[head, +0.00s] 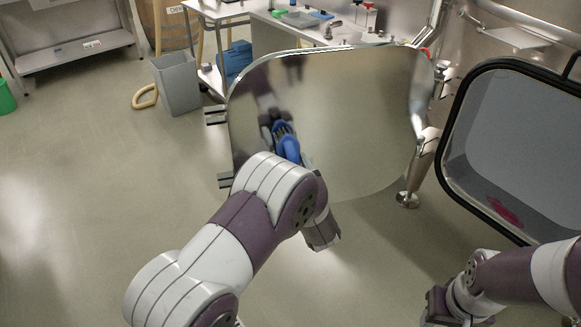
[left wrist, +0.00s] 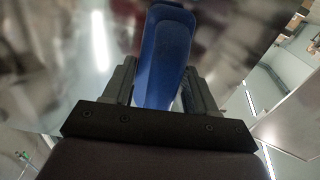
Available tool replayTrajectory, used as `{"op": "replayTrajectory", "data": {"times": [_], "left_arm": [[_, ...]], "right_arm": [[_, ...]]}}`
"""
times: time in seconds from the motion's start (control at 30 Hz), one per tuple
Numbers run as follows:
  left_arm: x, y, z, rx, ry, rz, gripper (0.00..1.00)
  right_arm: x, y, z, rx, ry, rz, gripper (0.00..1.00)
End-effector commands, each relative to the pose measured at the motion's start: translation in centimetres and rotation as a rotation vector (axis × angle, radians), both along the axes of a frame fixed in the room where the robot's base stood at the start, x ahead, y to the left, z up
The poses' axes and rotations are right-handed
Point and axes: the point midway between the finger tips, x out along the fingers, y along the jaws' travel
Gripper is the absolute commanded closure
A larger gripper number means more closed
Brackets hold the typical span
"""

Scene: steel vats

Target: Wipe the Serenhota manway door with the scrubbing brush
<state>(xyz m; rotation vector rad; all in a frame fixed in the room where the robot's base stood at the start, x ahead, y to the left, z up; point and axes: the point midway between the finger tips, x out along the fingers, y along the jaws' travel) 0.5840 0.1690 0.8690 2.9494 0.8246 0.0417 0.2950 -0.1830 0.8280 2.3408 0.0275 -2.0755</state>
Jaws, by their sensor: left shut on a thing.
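The manway door (head: 350,120) is a rounded mirror-like steel panel, swung open beside the framed vat opening. The blue scrubbing brush (head: 287,146) is in front of its left part. In the left wrist view the brush (left wrist: 163,55) stands between the two dark fingers of my left gripper (left wrist: 160,90), which is shut on it. The shiny steel fills much of the background there; I cannot tell whether the bristles touch it. In the head view my left arm hides most of that gripper. My right gripper (head: 437,306) is low at the right, its fingers unclear.
The black-framed vat opening (head: 460,125) is at the right, with a pink smear (head: 503,212) low inside. A grey bin (head: 177,84), wooden barrel (head: 172,25) and worktable (head: 285,25) stand behind. The floor at left is clear.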

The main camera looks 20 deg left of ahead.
Motion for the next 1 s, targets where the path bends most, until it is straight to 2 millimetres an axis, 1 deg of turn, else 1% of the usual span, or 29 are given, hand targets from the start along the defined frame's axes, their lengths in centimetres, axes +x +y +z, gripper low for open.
{"op": "replayTrajectory", "data": {"times": [0.2, 0.37, 0.6, 0.77, 1.0], "left_arm": [[1.2, -2.3, 0.0, -0.001, -0.004, -0.004, 0.67], [1.7, -3.0, 0.0, -0.001, -0.003, -0.002, 0.67], [3.1, -5.2, 0.0, -0.001, -0.002, -0.002, 0.67], [3.4, -5.8, 0.0, 0.0, -0.002, -0.003, 0.67], [4.6, -8.0, 0.0, -0.001, -0.003, -0.003, 0.67]], "right_arm": [[0.0, 0.0, -0.5, 0.0, 0.0, 0.0, 0.57], [0.0, 0.0, -0.6, 0.0, 0.0, 0.0, 0.57], [0.0, 0.0, -1.0, 0.0, 0.0, 0.0, 0.57], [0.0, 0.0, -1.0, 0.0, 0.0, 0.0, 0.57], [0.0, 0.0, -1.4, 0.0, 0.0, 0.0, 0.57]]}}
